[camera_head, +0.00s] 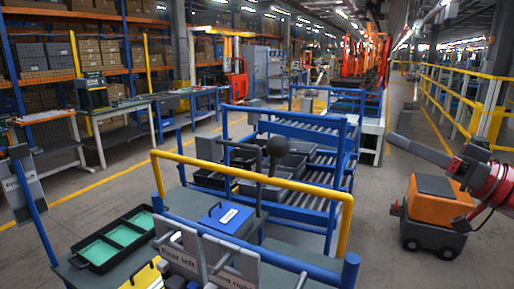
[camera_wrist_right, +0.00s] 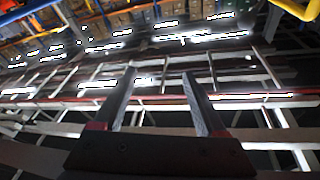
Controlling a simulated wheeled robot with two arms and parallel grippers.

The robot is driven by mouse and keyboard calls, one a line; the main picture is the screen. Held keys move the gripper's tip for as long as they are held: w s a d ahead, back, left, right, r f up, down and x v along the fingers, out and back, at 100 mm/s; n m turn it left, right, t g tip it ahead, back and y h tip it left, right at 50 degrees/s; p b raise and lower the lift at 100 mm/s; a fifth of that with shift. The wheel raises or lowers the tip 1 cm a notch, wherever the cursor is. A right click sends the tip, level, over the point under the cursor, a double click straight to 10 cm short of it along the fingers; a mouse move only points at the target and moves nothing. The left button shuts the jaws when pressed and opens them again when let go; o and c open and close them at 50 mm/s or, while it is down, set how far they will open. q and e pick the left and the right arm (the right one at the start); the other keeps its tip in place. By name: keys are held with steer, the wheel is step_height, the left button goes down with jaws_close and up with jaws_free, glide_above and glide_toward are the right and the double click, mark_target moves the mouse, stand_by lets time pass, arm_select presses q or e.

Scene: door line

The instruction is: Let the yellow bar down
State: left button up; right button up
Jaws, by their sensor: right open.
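The yellow bar (camera_head: 250,177) is a U-shaped hoop in the middle of the head view. It stands raised, its two legs rising from a blue frame tube (camera_head: 270,258) at the front of the workstation. My right gripper (camera_head: 420,150) is at the right of the head view, above the floor, well apart from the bar. In the right wrist view its two fingers (camera_wrist_right: 158,77) are spread with nothing between them. That view faces the ceiling lights and beams. My left gripper is in neither view.
Grey panels (camera_head: 180,243) labelled for left and right doors stand before the bar. A black tray with green compartments (camera_head: 112,239) and a blue folder (camera_head: 224,218) lie nearby. An orange and dark wheeled cart (camera_head: 436,208) stands under my right arm. Floor between bar and cart is clear.

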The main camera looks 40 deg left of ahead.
steer(key=s+r+n+g+h, duration=0.1)
steer(key=s+n+g+h, duration=0.4)
steer(key=s, duration=0.7)
steer(key=s+a+p, duration=0.2)
steer(key=s+a, duration=0.1)
steer(key=a, duration=0.5)
steer(key=s+a+n+g+p, duration=0.1)
steer(key=s+a, duration=0.3)
steer(key=a, duration=0.4)
steer(key=shift+s+a+r+y+p, duration=0.15)
steer(key=shift+y+p, duration=0.25)
steer(key=shift+p, duration=0.45)
steer(key=shift+c, duration=0.3)
jaws_close()
